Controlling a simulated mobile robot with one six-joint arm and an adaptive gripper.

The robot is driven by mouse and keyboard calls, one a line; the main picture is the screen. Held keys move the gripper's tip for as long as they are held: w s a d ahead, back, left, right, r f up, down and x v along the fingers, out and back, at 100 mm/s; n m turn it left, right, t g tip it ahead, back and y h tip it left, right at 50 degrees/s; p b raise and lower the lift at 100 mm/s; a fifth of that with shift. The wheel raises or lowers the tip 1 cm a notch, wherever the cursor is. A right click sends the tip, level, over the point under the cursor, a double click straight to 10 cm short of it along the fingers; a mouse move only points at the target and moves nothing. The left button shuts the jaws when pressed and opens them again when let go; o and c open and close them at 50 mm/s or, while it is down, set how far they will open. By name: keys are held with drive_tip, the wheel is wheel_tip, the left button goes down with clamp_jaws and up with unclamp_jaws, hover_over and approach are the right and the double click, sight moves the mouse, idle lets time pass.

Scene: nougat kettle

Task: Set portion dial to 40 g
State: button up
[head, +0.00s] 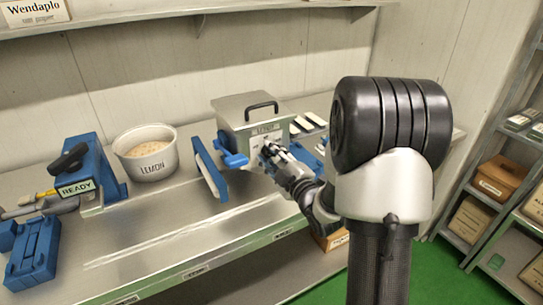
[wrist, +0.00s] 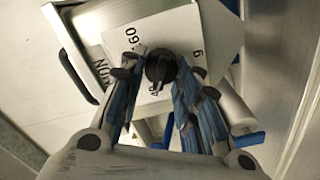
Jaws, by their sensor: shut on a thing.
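The portion dial is a round black knob (wrist: 160,66) on a pale plate (wrist: 178,30) in the wrist view. A "60" shows at the plate's upper left and a "g" at its right. Another mark below the knob is partly hidden, and I cannot read the dial's setting for sure. My gripper (wrist: 157,74) is shut on the knob, one finger on each side. In the head view my gripper (head: 271,153) is at the front of a metal box with a black handle (head: 253,107). There it hides the dial.
A blue lever (head: 235,160) sticks out at the box's left, beside an upright blue frame (head: 209,168). A white pot marked LEMON (head: 146,160) and a blue device marked READY (head: 90,172) stand further left on the metal counter (head: 150,235). A shelf (head: 170,12) runs above.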

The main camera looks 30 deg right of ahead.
idle(0.4)
drive_tip(key=o, duration=1)
drive_tip(key=shift+o, duration=0.2)
drive_tip(key=s, duration=0.7)
drive_tip(key=shift+s, duration=0.25)
drive_tip(key=shift+w, duration=0.1)
drive_tip(key=s+a+r+m+g, duration=0.1)
drive_tip(key=s+a+m+g, duration=0.5)
drive_tip(key=s, duration=0.7)
drive_tip(key=s+a+r+m+g, duration=0.1)
drive_tip(key=s+a+m+g, duration=0.5)
drive_tip(key=s+a, duration=0.4)
drive_tip(key=s+g, duration=0.1)
drive_tip(key=s, duration=0.2)
drive_tip(key=shift+s+r+h, duration=0.15)
drive_tip(key=shift+r+h, duration=0.1)
drive_tip(key=shift+h, duration=0.05)
